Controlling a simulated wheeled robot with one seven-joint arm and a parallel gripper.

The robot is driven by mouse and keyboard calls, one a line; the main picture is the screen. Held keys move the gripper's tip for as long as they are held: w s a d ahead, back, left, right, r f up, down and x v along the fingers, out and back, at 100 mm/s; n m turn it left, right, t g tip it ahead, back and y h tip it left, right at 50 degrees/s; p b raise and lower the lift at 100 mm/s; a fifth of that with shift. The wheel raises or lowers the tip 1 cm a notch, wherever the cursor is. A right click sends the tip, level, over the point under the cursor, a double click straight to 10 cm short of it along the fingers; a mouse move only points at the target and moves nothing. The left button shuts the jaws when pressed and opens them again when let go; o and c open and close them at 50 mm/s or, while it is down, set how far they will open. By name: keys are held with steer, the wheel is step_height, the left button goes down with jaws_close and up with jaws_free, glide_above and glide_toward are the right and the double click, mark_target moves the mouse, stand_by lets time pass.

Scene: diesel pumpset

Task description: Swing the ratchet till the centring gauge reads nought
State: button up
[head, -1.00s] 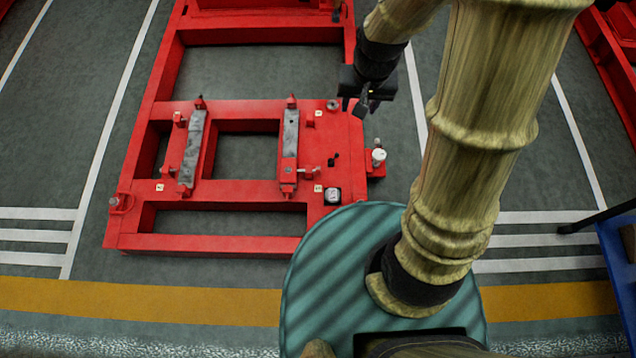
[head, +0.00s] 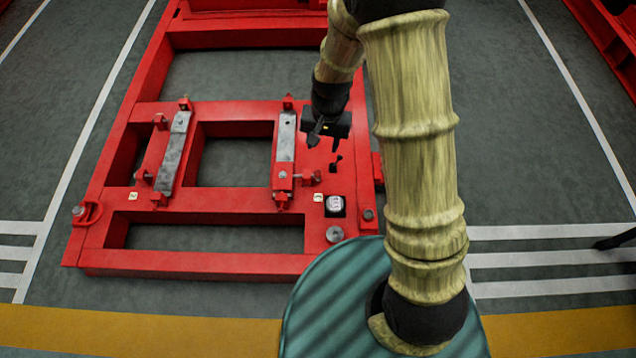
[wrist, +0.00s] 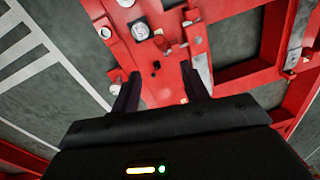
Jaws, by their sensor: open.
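A small dial in a dark square housing (head: 335,204), which looks like the centring gauge, sits on the right side of the red frame. It also shows in the wrist view (wrist: 140,30), with its reading too small to make out. A small black lever-like piece (head: 336,163), possibly the ratchet, stands on the red plate just behind the dial; it shows as a small black shape in the wrist view (wrist: 156,68). My gripper (head: 324,142) is over this plate, behind the black piece. In the wrist view its two fingers (wrist: 162,85) are apart with nothing between them.
The red frame (head: 200,258) lies on the grey floor. Two grey-topped bars with red brackets, left (head: 174,150) and right (head: 286,140), stand on it. A round grey knob (head: 335,234) sits near the front right. My arm hides part of the frame's right edge.

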mark_target(318, 176)
stand_by(0.3)
steer(key=f+b, duration=0.2)
steer(key=f, duration=0.3)
steer(key=f+b, duration=0.3)
steer(key=f, duration=0.3)
steer(key=a+f+b, duration=0.1)
steer(key=f+b, duration=0.2)
steer(key=f, duration=0.3)
steer(key=shift+a+f, duration=0.1)
steer(key=shift+f, duration=0.05)
steer(key=shift+w, duration=0.1)
jaws_close()
